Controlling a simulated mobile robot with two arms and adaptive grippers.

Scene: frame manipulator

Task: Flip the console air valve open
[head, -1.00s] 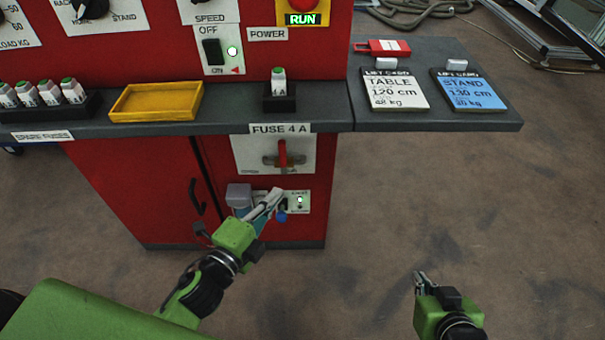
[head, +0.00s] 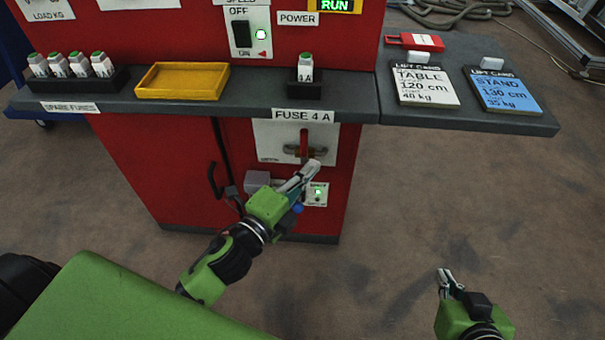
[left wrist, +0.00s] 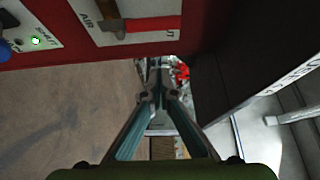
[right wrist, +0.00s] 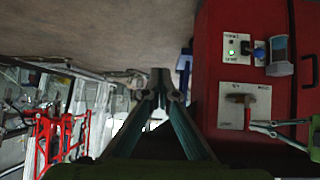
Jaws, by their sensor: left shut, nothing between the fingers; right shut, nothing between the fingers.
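The air valve is a red lever (head: 304,140) on a white plate (head: 268,138), on the red console front below the FUSE 4 A label. The lever stands upright in the head view. In the left wrist view the red lever (left wrist: 152,24) lies along the plate near the word AIR. My left gripper (head: 314,166) is shut and empty, just below and in front of the lever; contact cannot be told. Its fingertips also show in the left wrist view (left wrist: 160,66). My right gripper (head: 445,275) is shut and empty, away from the console over the floor.
Below the valve are a small plate with a green light (head: 318,193), a blue knob (head: 297,209) and a grey box (head: 257,181). The grey shelf (head: 350,108) overhangs above, with a yellow tray (head: 182,82), fuses and two cards. Open floor lies right of the console.

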